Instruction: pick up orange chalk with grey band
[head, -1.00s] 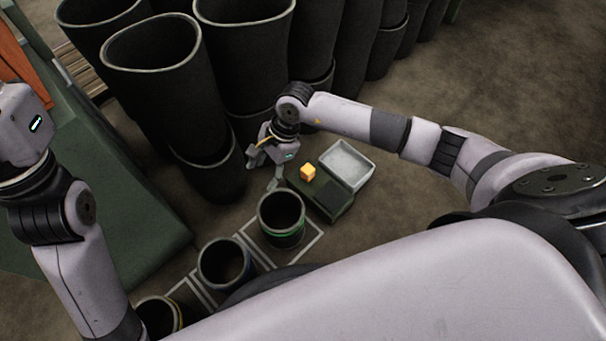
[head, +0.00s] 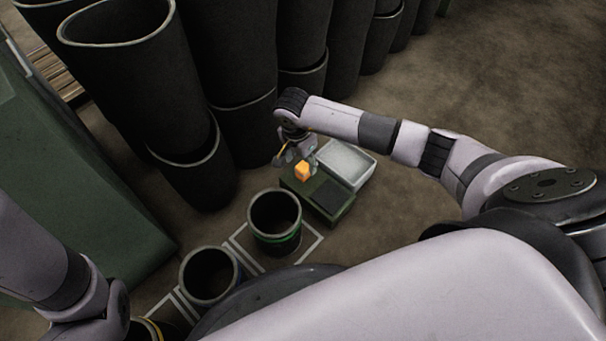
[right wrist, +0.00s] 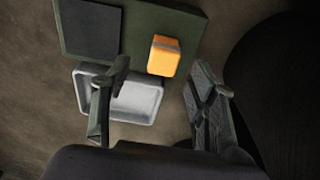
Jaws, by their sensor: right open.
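The orange chalk with a grey band (right wrist: 164,57) is a small block on the green board (right wrist: 142,20) in the right wrist view. In the head view the orange chalk (head: 302,172) sits near the board's far left corner. My right gripper (head: 292,163) is open and empty, close above the chalk. In the right wrist view its fingers (right wrist: 160,95) stand apart, with the chalk lying beyond the gap between them; I see no contact. My left arm shows at the left edge of the head view, but its gripper is out of the picture.
A pale tray (head: 345,163) and a dark pad (head: 329,197) are beside the chalk. Open black sleeves with green (head: 274,222), blue (head: 209,275) and yellow bands stand in front. Tall black sleeves (head: 130,80) crowd the back. A green bench (head: 70,180) is at left.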

